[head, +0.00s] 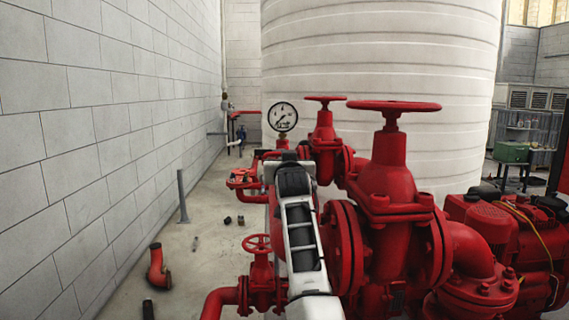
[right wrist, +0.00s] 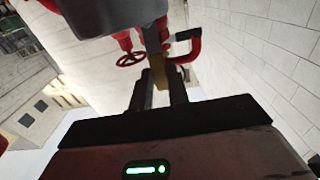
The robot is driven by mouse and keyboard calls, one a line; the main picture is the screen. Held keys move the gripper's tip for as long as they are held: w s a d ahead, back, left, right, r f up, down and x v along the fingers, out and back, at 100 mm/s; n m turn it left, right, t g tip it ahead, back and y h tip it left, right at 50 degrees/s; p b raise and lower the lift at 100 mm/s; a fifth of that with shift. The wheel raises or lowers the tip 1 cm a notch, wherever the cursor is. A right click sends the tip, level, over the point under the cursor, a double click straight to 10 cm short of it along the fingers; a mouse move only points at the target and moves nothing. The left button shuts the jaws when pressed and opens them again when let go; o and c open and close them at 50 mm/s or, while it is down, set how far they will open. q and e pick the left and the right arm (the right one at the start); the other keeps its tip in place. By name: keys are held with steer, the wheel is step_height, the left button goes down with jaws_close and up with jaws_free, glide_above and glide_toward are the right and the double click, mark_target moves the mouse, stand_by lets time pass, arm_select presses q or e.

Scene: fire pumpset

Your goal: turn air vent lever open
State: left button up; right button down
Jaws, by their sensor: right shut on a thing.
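My right gripper (right wrist: 160,80) is in the right wrist view, with its two dark fingers reaching up and shut on a small part at their tips. A small yellow piece (right wrist: 181,59) shows at the fingertips and looks like the air vent lever; its exact angle is hard to tell. A grey upright bar (right wrist: 152,38) stands beside it. In the head view my right arm reaches forward through the middle and hides its own fingertips and the lever. My left gripper is in neither view.
A large red valve with a handwheel (head: 394,106) stands close right of my arm, with a smaller handwheel valve (head: 257,244) at lower left. A pressure gauge (head: 283,116) is just beyond. A red pipe elbow (head: 157,266) lies on open floor near the left wall.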

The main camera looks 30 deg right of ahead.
stand_by(0.3)
steer(key=c, duration=1.3)
jaws_free()
steer(key=shift+d, duration=0.1)
steer(key=shift+c, duration=0.2)
steer(key=shift+s, duration=0.1)
steer(key=b+v, duration=0.2)
steer(key=v, duration=1.4)
steer(key=shift+b, duration=0.35)
